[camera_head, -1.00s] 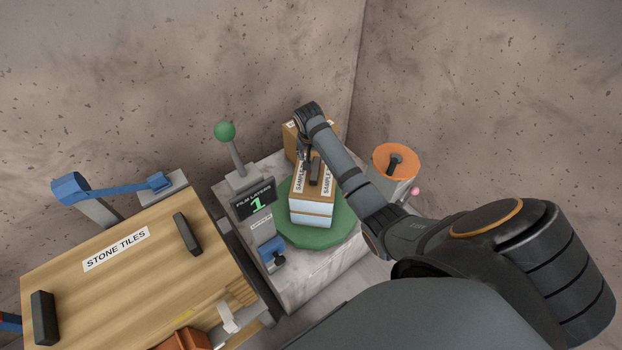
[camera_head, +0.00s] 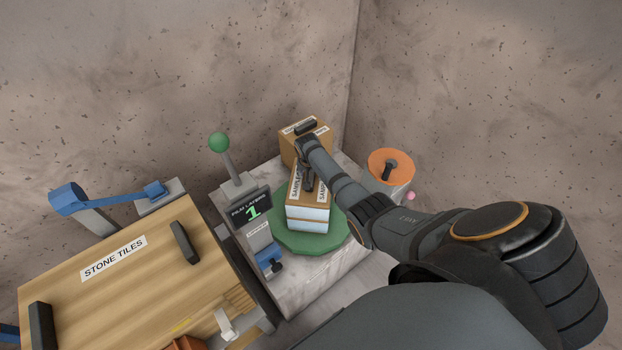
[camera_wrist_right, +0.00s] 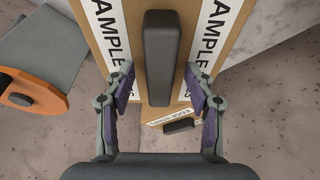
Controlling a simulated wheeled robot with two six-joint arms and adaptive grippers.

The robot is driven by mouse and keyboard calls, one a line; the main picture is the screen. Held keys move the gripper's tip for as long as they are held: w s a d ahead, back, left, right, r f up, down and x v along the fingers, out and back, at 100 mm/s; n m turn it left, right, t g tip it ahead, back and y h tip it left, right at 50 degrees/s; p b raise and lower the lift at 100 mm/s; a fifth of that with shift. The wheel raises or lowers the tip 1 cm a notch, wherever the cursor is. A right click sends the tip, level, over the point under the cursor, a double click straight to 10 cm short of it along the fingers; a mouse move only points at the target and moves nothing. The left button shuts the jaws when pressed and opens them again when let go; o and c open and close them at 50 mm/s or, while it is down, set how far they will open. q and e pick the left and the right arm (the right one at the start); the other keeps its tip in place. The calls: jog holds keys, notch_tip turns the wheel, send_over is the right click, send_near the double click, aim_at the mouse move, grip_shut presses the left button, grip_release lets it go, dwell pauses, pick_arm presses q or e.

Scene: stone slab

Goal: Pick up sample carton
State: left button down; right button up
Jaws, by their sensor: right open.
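The sample carton (camera_head: 294,190) is brown, with SAMPLES labels on top and a pale wrapped lower part. It stands on a green turntable (camera_head: 327,238). In the right wrist view the carton (camera_wrist_right: 104,45) fills the upper middle, and its black bar handle (camera_wrist_right: 160,55) runs along the top. My right gripper (camera_wrist_right: 158,75) is open, with one finger on each side of the handle and gaps between; I cannot tell its exact height. In the head view my right arm partly covers the carton and its handle. My left gripper is not in view.
Another carton (camera_head: 290,150) with a black handle stands close behind. An orange disc (camera_head: 384,157) on a grey stand is at the right. A post with a green ball (camera_head: 218,142) and the FILM LAYERS display (camera_head: 249,206) stand left. The STONE TILES crate (camera_head: 140,285) is front left.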

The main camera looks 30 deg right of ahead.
dwell(0.3)
jog(key=shift+f, duration=0.2)
dwell(0.4)
grip_shut()
jog(key=shift+w+r, duration=0.1)
dwell(0.4)
